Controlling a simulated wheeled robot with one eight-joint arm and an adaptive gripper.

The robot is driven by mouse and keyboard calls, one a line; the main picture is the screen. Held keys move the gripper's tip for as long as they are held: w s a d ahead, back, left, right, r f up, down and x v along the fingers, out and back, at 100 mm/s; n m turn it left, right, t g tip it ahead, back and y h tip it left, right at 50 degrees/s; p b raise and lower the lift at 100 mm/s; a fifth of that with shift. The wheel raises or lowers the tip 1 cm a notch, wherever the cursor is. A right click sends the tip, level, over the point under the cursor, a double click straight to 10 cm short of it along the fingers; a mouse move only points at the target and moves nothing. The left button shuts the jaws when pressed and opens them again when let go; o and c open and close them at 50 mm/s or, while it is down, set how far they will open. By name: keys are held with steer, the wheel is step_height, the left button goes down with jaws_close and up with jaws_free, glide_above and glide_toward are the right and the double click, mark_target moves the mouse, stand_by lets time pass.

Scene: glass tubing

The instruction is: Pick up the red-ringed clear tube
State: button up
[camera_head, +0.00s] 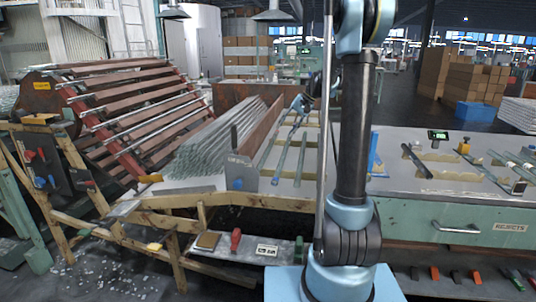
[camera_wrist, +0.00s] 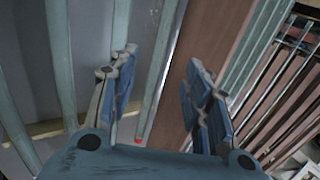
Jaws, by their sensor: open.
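My gripper (camera_wrist: 160,66) is open, its two blue-padded fingers apart in the wrist view. A narrow clear tube (camera_wrist: 157,72) runs between the fingers in that view. A small red mark (camera_wrist: 139,139), which looks like its ring, shows low near the palm; the rest of that end is hidden by the gripper. The tube lies beside a brown board (camera_wrist: 205,45). In the head view my gripper (camera_head: 300,103) is small, over the far part of the grey bench with the tubes. I cannot pick out the red ring there.
Other greenish tubes (camera_head: 300,158) lie on the bench near the board (camera_head: 262,130). A large stack of glass tubes (camera_head: 215,140) is left of the board. A slatted rack (camera_head: 135,100) stands farther left. A reject bench (camera_head: 470,232) is at right.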

mark_target(269, 149)
steer(key=x, duration=1.3)
steer(key=shift+a, duration=0.2)
jaws_close()
